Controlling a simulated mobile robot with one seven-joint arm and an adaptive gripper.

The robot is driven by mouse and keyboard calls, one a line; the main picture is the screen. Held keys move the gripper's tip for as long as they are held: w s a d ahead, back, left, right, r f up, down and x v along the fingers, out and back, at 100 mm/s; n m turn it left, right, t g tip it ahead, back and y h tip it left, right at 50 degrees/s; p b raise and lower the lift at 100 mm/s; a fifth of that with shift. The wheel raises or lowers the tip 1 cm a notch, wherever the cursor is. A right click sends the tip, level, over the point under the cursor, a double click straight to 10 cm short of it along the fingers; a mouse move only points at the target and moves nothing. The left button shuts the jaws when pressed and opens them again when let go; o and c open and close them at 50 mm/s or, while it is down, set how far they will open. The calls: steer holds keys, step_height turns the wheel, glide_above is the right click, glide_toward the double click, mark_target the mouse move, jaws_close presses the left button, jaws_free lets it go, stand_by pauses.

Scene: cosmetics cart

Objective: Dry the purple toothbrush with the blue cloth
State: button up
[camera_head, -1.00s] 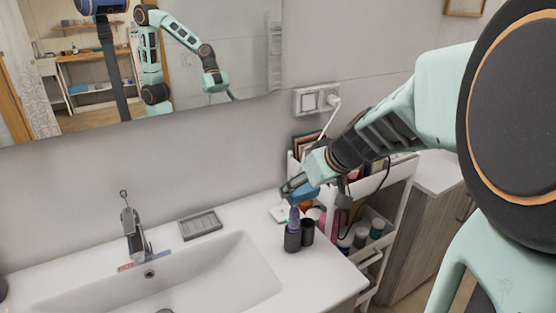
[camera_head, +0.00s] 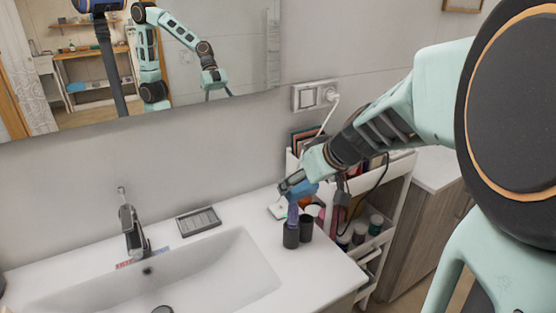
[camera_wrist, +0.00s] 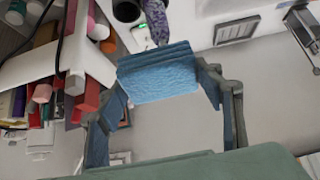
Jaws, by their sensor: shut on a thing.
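My gripper (camera_head: 290,186) is shut on the folded blue cloth (camera_head: 301,190) above the right end of the sink counter. In the wrist view the blue cloth (camera_wrist: 158,80) spans the space between my two fingers. The purple toothbrush (camera_head: 292,214) stands upright in a dark cup (camera_head: 291,238), just below the cloth. In the wrist view the purple toothbrush (camera_wrist: 157,22) shows just beyond the cloth's edge. Its lower part is hidden in the cup. I cannot tell whether cloth and toothbrush touch.
A second dark cup (camera_head: 306,228) stands beside the first. A white cart (camera_head: 402,170) with cosmetics stands right of the counter. A soap dish (camera_head: 198,221), faucet (camera_head: 131,228) and sink basin (camera_head: 225,270) lie to the left. A white cord hangs from the wall socket (camera_head: 313,96).

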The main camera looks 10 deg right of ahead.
steer(key=shift+f+b, duration=0.5)
steer(key=shift+b, duration=0.15)
stand_by(0.3)
